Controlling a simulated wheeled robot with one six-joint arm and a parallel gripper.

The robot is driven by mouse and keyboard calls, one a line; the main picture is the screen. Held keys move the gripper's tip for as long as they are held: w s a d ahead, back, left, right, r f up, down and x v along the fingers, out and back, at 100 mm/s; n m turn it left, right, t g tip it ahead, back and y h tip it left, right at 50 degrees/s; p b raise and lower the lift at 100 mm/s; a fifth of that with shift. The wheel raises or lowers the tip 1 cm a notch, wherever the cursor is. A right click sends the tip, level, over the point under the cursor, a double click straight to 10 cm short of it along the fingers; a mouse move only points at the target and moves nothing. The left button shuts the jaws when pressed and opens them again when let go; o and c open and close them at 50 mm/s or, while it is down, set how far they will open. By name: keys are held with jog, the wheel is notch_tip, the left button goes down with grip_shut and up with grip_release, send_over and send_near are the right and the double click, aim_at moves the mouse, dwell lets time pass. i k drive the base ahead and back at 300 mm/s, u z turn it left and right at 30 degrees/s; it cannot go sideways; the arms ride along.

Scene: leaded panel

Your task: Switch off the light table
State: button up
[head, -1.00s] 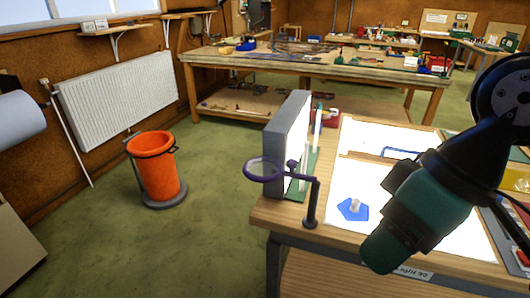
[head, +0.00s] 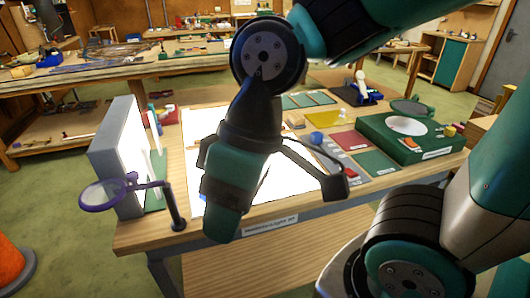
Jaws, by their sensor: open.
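The light table's panel (head: 195,128) glows bright white, set in the wooden bench top. My wrist and teal arm end (head: 228,185) hang in front of it and cover much of its middle and front. A small red piece (head: 351,173) lies at the panel's right. I cannot make out for sure which part is the light table's switch.
A purple-rimmed magnifier (head: 108,194) on a post and a grey upright box (head: 118,150) stand at the bench's left. A green machine (head: 410,138) with an orange-red button stands at the right. A white label (head: 270,226) is on the front edge.

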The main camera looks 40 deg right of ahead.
aim_at(349, 171)
jog(key=z, duration=0.35)
jog(key=k, duration=0.4)
jog(key=z, duration=0.8)
jog(key=i, duration=0.5)
jog(key=z, duration=0.05)
